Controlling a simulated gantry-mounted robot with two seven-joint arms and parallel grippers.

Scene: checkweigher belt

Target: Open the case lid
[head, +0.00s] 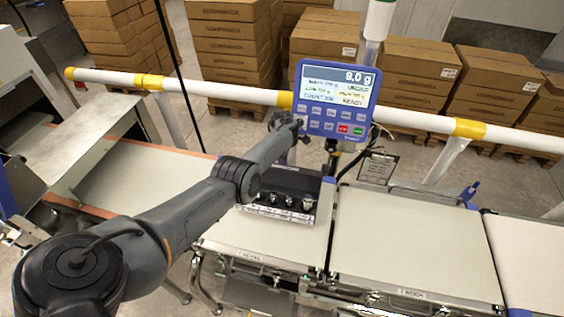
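A black case (307,190) sits on the belt left of the middle, in front of the display post. Several small shiny weights stand in a row along its front, above a pale labelled strip. A dark panel rises behind the weights, and it looks like a raised lid; my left arm hides its left part. My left gripper (297,128) is beyond the case and above it, at the lower left edge of the display unit. It is small and dark there, so its fingers and any contact are unclear. My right gripper is out of view.
The blue display unit (335,98) reads 9.0 g and stands behind the belt. An empty weighing belt (415,245) lies right of the case. A white and yellow rail (400,119) runs behind, with stacked cartons (235,45) beyond. A metal-sided machine (75,150) stands at left.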

